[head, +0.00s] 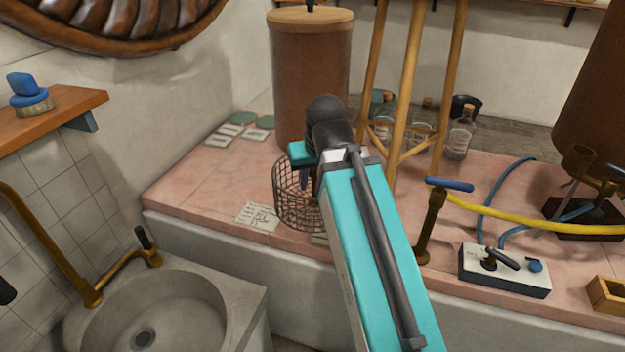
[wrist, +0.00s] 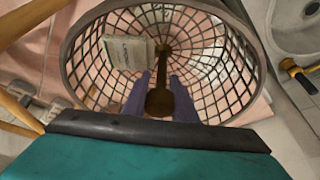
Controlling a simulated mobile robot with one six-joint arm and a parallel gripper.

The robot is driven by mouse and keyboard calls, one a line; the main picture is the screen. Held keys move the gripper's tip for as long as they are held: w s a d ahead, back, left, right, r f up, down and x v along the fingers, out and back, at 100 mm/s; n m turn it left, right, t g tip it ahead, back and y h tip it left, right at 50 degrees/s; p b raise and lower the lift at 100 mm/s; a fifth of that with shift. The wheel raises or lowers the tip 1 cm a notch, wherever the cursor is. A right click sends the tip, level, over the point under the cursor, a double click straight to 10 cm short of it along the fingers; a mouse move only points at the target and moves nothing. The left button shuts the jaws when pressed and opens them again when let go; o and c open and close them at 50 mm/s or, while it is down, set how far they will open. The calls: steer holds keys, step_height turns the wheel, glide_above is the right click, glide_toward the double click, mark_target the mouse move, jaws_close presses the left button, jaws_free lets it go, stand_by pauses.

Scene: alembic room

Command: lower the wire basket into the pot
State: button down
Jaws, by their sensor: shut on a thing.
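The wire basket (head: 290,207) is a dark round mesh basket over the pink counter, left of my arm in the head view. My gripper (head: 306,182) is at its near side. In the wrist view, the basket's rim (wrist: 68,50) opens toward the camera, and the purple fingers (wrist: 160,100) are closed about a dark upright handle (wrist: 163,70). A pale lettered packet (wrist: 128,52) shows inside the basket's outline; I cannot tell whether it lies in it or beyond the mesh. A tall brown cylindrical pot (head: 310,85) with a wooden lid (head: 312,20) stands behind the basket.
Wooden legs (head: 405,90) and corked bottles (head: 460,135) stand behind my arm. A yellow hose (head: 520,222), blue tubing and a switch box (head: 505,270) are on the right. A stone sink (head: 165,310) is front left. Cards (head: 258,216) lie on the counter's left.

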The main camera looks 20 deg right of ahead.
steer(key=shift+r+p, duration=1.35)
steer(key=shift+r, duration=0.1)
